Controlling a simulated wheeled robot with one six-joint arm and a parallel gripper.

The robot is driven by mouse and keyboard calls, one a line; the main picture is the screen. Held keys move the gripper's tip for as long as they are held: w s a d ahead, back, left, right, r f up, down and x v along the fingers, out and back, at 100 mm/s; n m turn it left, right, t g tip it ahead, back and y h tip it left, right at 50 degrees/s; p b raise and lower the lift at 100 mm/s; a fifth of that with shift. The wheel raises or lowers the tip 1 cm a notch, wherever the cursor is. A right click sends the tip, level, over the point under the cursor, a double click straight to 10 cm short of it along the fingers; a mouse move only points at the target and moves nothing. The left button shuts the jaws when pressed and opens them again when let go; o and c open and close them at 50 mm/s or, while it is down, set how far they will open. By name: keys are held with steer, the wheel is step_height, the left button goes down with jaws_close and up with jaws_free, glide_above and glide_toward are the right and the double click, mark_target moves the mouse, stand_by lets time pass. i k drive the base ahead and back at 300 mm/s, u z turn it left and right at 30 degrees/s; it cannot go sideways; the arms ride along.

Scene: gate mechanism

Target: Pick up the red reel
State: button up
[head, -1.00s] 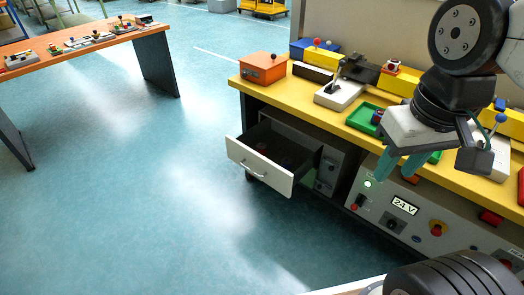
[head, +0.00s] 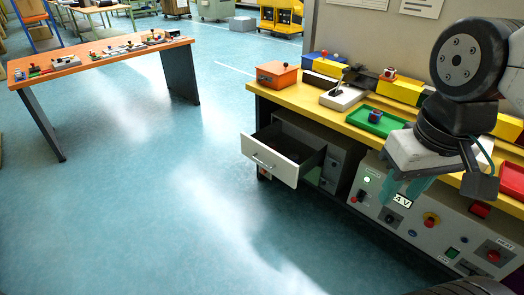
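I cannot make out a red reel for certain in this view. An open drawer (head: 272,163) with a white front juts from the left end of the yellow workbench (head: 300,93); its inside is dark, and I cannot tell what lies in it. A small blue and red piece (head: 375,116) sits in a green tray (head: 357,120) on the bench. My gripper (head: 405,190) hangs at the right, in front of the bench, with its teal fingers pointing down and apart. Nothing shows between them.
An orange box (head: 277,75), a grey lever block (head: 341,98) and yellow blocks stand on the bench. A control panel (head: 425,222) fills the front below. An orange table (head: 100,56) with small parts stands at far left. The floor between is clear.

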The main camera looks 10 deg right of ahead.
mark_target(273, 145)
steer(key=u, duration=0.7)
steer(key=i, duration=0.95)
steer(key=u, duration=0.75)
steer(key=i, duration=1)
steer(key=z, duration=0.8)
steer(key=i, duration=1)
steer(key=z, duration=0.8)
